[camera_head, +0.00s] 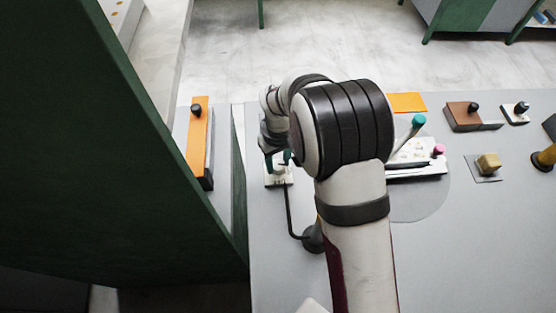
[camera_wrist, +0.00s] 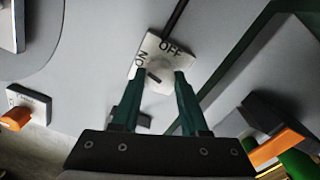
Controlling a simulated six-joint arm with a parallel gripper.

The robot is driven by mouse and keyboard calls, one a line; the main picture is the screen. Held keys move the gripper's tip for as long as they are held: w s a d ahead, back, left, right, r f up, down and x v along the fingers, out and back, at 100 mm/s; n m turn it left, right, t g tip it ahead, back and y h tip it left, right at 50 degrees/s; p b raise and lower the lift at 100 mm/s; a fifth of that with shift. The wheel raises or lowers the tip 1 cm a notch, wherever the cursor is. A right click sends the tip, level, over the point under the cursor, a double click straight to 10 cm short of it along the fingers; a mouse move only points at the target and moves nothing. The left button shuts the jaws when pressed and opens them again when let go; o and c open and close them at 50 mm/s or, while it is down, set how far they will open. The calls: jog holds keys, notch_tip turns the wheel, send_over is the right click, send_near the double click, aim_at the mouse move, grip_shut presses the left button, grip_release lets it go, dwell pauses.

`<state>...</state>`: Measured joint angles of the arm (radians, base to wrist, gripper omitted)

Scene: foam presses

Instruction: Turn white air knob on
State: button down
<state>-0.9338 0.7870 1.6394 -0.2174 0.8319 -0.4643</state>
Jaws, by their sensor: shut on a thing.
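The white air knob (camera_wrist: 157,74) sits on a small white plate (camera_wrist: 172,47) marked OFF and ON in the wrist view. A short dark mark shows on the knob; I cannot tell surely which label it points to. My gripper (camera_wrist: 156,77) has its two green fingers on either side of the knob, shut on it. In the head view the plate (camera_head: 279,183) lies near the left edge of the grey table, with a dark cable running from it. My gripper (camera_head: 278,158) is over it there, and the knob is mostly hidden by the fingers.
A green panel (camera_head: 90,130) fills the left side. An orange strip with a black knob (camera_head: 197,140) stands left of the table. Bare table lies at lower right.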

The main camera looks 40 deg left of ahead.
aim_at(278, 164)
jog(key=shift+n, duration=1)
jog(key=shift+c, duration=2.1)
grip_release()
notch_tip(278, 164, up, 16)
jog(key=shift+f, duration=0.1)
